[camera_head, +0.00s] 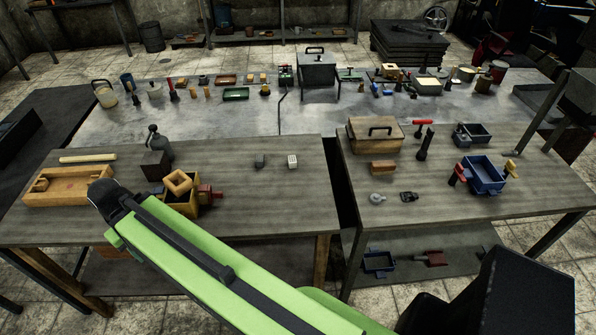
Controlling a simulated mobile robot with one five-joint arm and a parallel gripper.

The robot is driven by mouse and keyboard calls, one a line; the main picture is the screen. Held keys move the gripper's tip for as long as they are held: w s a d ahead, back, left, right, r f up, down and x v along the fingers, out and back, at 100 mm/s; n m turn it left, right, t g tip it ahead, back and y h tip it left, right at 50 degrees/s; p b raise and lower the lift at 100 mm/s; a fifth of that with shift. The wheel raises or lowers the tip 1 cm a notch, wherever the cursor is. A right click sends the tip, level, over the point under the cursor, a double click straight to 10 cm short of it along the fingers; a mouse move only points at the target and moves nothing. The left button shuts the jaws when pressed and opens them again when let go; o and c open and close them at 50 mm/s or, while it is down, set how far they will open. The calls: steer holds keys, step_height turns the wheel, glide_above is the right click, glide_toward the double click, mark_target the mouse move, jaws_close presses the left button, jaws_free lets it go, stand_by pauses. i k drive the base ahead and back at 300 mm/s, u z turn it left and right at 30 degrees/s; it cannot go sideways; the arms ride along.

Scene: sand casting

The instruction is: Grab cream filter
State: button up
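A small cream block with dark marks on its face, which looks like the cream filter (292,161), stands on the left wooden table (240,220). A similar dark grey block (260,161) stands just to its left, apart from it. Nothing touches the cream block. My green arm crosses the lower middle of the view and runs up to a dark joint at the left, over the front of the left table. My gripper cannot be made out, so whether it holds anything does not show.
A wooden mold box (66,186) lies at the table's left. Wooden frames (178,183), a black block (155,165) and a grey bottle (158,143) stand nearer the middle. A gap separates the right table (450,205). The tabletop around the cream block is clear.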

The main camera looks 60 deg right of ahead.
mark_target(292, 161)
steer(key=z, duration=0.2)
steer(key=i, duration=0.9)
steer(key=u, duration=0.1)
